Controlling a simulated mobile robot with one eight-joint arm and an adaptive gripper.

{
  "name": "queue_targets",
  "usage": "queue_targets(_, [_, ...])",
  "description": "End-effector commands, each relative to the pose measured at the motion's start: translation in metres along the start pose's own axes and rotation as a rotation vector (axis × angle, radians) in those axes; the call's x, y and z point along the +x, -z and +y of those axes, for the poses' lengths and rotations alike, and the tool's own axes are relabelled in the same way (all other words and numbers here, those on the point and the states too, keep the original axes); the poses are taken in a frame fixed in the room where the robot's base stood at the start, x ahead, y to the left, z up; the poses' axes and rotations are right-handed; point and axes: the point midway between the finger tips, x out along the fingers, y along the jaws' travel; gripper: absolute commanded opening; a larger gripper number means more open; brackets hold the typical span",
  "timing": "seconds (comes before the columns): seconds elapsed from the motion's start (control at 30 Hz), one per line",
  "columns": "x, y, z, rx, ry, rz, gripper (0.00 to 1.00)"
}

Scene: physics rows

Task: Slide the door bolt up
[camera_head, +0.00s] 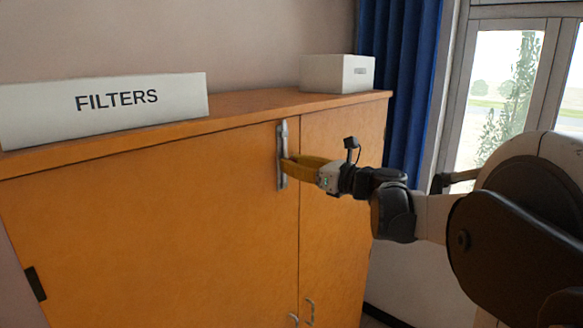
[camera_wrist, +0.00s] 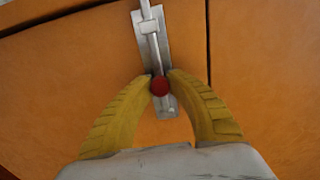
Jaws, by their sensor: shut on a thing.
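The door bolt (camera_head: 282,152) is a grey metal strip mounted upright on the orange cabinet's left door (camera_head: 160,205), close to the seam between the doors. In the wrist view the bolt's plate (camera_wrist: 168,52) carries a rod through a guide, and a round red knob (camera_wrist: 160,86) sits on its lower part. My gripper (camera_head: 290,163) reaches in from the right in the head view. Its yellow fingers (camera_wrist: 160,80) are closed around the red knob, one on each side. The gripper hides the knob in the head view.
A white box marked FILTERS (camera_head: 105,110) and a smaller white box (camera_head: 337,74) stand on the cabinet top. Two small handles (camera_head: 302,314) are low at the door seam. A blue curtain (camera_head: 400,80) and a window (camera_head: 510,90) are at the right.

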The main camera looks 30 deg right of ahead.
Motion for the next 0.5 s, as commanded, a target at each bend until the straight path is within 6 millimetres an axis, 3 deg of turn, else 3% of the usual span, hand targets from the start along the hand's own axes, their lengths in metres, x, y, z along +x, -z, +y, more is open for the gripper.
queue_targets(0.03, [0.000,-0.013,0.000,0.000,0.001,-0.001,0.00])
queue_targets(0.1, [0.000,-0.022,0.000,0.000,0.001,-0.001,0.00])
queue_targets(0.37, [0.000,-0.024,-0.001,0.003,0.002,-0.004,0.00])
queue_targets(0.4, [0.000,-0.024,-0.001,0.003,0.002,-0.004,0.21])
queue_targets(0.5, [0.000,-0.024,-0.001,0.002,0.001,-0.004,0.45])
